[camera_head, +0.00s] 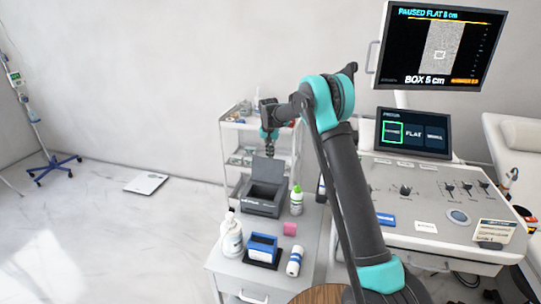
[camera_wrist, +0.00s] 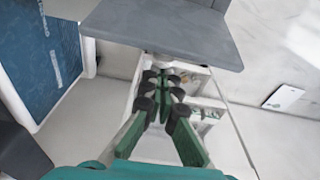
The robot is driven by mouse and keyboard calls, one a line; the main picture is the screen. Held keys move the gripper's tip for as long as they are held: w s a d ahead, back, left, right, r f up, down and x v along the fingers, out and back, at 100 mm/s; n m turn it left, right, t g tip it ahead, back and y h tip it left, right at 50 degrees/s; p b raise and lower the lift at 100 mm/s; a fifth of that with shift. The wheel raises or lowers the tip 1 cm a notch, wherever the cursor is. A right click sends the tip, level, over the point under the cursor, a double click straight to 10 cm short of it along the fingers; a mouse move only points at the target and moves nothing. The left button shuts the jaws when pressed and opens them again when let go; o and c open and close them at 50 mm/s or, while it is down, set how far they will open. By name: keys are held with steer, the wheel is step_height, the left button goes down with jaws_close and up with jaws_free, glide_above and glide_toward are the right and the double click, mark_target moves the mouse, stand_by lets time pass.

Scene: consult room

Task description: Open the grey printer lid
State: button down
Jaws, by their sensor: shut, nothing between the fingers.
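The grey printer (camera_head: 262,207) sits on the small white cabinet beside the cart. Its grey lid (camera_head: 268,170) stands raised, close to upright, at the back of the printer, and the dark inside shows in front of it. My gripper (camera_head: 269,135) is just above and behind the raised lid in the head view, small and partly hidden by its own links. In the wrist view a flat grey panel, which looks like the lid (camera_wrist: 165,28), fills the top. My gripper's green fingers (camera_wrist: 164,84) are shut and empty just below its edge. I cannot tell whether they touch it.
A shelf trolley (camera_head: 231,125) is behind. The ultrasound console (camera_head: 440,190) is at right. Open floor lies left.

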steer(key=shift+s+a+r+t, duration=0.15)
steer(key=shift+s+r+t, duration=0.15)
steer(key=shift+s+t, duration=0.3)
steer(key=shift+s+a+r+t, duration=0.1)
steer(key=shift+s+r+t, duration=0.2)
steer(key=shift+s+t, duration=0.25)
